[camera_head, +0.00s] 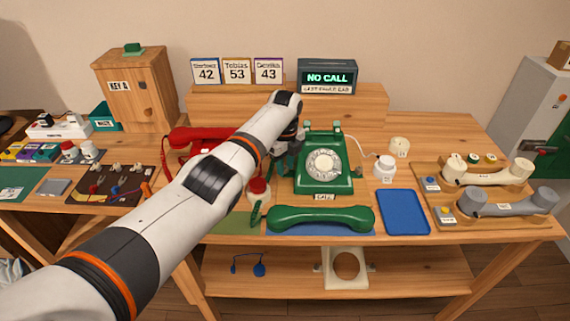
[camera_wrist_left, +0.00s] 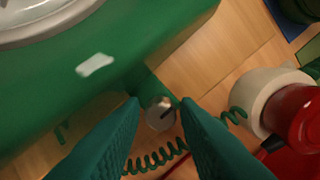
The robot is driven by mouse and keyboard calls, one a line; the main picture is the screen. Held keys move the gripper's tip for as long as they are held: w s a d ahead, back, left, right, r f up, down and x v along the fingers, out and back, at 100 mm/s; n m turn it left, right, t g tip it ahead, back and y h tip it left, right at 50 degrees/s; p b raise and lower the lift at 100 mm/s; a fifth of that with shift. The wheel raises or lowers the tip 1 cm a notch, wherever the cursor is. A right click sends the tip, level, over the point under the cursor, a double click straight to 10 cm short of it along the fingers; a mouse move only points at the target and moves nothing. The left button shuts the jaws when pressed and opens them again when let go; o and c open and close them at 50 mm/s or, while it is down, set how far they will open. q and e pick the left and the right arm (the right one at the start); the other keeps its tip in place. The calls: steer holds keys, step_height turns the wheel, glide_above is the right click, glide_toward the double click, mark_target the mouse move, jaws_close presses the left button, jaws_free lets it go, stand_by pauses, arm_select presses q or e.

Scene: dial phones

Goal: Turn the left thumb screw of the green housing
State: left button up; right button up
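The green housing (camera_head: 322,176) of the dial phone stands upright near the middle of the table, its dial facing forward. My left gripper (camera_head: 287,160) is beside the housing's left side in the head view. In the left wrist view the green housing (camera_wrist_left: 110,60) fills the upper left. A small round metal thumb screw (camera_wrist_left: 160,114) shows at its side, between my two green fingertips. The left gripper (camera_wrist_left: 159,104) is open, with a visible gap on each side of the screw. The head view does not show this screw clearly. My right gripper is not in view.
The green handset (camera_head: 320,219) lies in front of the housing. A blue tray (camera_head: 403,212) and a white jar (camera_head: 385,168) are at the right.

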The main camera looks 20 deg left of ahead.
mark_target(285, 167)
arm_select(q)
steer(key=shift+r, duration=0.1)
steer(key=shift+r, duration=0.35)
step_height(285, 167, up, 11)
stand_by(0.4)
